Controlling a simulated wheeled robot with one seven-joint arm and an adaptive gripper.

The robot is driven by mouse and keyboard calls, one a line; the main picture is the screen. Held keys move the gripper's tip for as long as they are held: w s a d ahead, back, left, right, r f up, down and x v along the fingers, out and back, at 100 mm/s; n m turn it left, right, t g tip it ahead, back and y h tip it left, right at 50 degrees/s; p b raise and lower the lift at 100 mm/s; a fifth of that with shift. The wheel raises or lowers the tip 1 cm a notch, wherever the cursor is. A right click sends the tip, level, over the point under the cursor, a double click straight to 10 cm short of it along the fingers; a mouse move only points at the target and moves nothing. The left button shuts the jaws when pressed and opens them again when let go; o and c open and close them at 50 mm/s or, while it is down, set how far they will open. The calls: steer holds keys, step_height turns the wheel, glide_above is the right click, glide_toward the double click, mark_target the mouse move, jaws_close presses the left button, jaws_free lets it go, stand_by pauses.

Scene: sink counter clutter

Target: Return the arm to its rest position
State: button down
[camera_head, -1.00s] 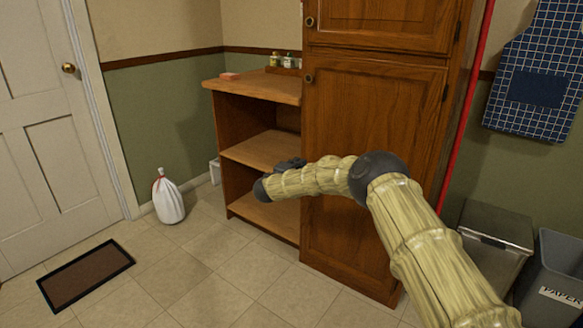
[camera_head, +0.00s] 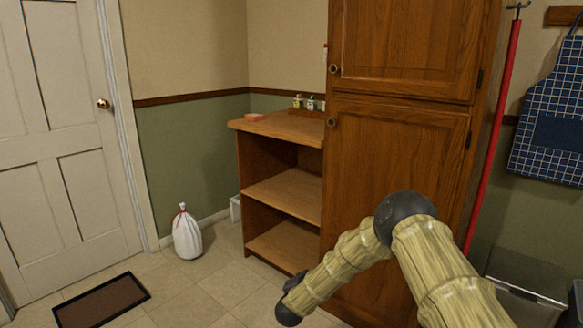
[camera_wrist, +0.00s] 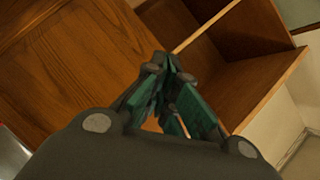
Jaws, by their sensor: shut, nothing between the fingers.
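My gripper (camera_wrist: 172,108) shows in the wrist view with its dark, green-padded fingers close together and nothing held between them. In the head view my arm reaches in from the lower right and bends downward, with its dark wrist end low in front of the open shelf unit (camera_head: 247,185). The fingers are mostly hidden in the head view. In the wrist view the wooden cabinet (camera_wrist: 75,60) and the shelf compartments lie beyond the fingers, and my gripper appears apart from them.
The tall wooden cabinet stands right of the shelves. A white tied bag (camera_head: 187,234) and a brown doormat (camera_head: 102,301) are on the floor at left, near the white door (camera_head: 60,140). A metal bin (camera_head: 525,300) is at lower right. Small bottles (camera_head: 310,103) stand on the shelf top.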

steer(key=s+d+f+n+g+y, duration=0.2)
steer(key=s+d+f+n+g, duration=0.15)
steer(key=s+f, duration=0.65)
steer(key=s+d+f+n+g+y, duration=0.15)
steer(key=s+f+n, duration=0.35)
steer(key=s, duration=1)
steer(key=s+d+f+n+g, duration=0.1)
steer(key=s+d+g, duration=0.15)
steer(key=s, duration=0.65)
steer(key=s+d+f+n+g, duration=0.15)
steer(key=s+d, duration=0.25)
steer(key=s, duration=0.4)
steer(key=s+d+f+n+g, duration=0.1)
steer(key=s+d+f+g, duration=0.15)
steer(key=s, duration=0.65)
steer(key=s+d+r+n+g, duration=0.1)
steer(key=s+d+r+g, duration=0.1)
steer(key=s, duration=0.5)
steer(key=s+d+r+n+g, duration=0.1)
steer(key=s+d+r, duration=0.15)
steer(key=s, duration=0.45)
step_height(320, 180, up, 22)
steer(key=p, duration=2.3)
steer(key=shift+r, duration=0.25)
